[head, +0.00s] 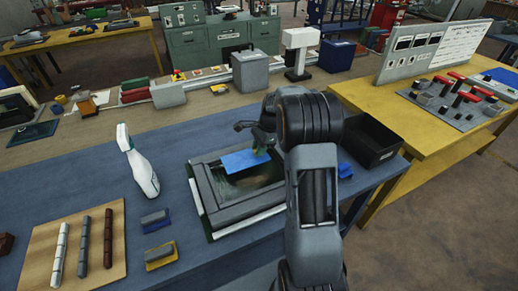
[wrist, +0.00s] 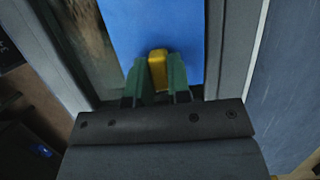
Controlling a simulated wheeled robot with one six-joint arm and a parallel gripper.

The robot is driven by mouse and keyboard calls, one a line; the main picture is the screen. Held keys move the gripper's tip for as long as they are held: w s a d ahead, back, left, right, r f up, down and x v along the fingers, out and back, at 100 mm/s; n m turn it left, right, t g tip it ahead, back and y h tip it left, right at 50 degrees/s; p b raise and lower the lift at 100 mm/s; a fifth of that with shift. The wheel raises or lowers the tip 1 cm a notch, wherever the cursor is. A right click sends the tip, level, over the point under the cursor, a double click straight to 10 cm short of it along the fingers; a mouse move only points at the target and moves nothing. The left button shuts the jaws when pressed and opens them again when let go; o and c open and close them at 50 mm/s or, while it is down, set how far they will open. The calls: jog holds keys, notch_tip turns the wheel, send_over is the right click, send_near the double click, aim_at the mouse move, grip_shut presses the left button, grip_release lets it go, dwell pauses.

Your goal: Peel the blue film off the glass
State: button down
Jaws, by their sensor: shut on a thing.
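The blue film (head: 240,161) shows as a flat blue sheet over the far part of the framed glass (head: 252,184) in the head view. In the wrist view the blue film (wrist: 160,25) runs up from the fingers, with glass (wrist: 78,35) bare to its left. My gripper (wrist: 158,75) has green fingers shut on a yellow tab (wrist: 158,62) at the film's near edge. In the head view my gripper (head: 262,145) is at the film's right end, partly hidden by my arm. Whether the film is lifted there I cannot tell.
The grey frame (head: 206,203) lies on a blue table. A black bin (head: 372,141) stands at the right, and small blue pieces (head: 345,170) lie close to my arm.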

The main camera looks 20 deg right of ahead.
jog(key=shift+r+p, duration=1.6)
jog(key=shift+r, duration=0.4)
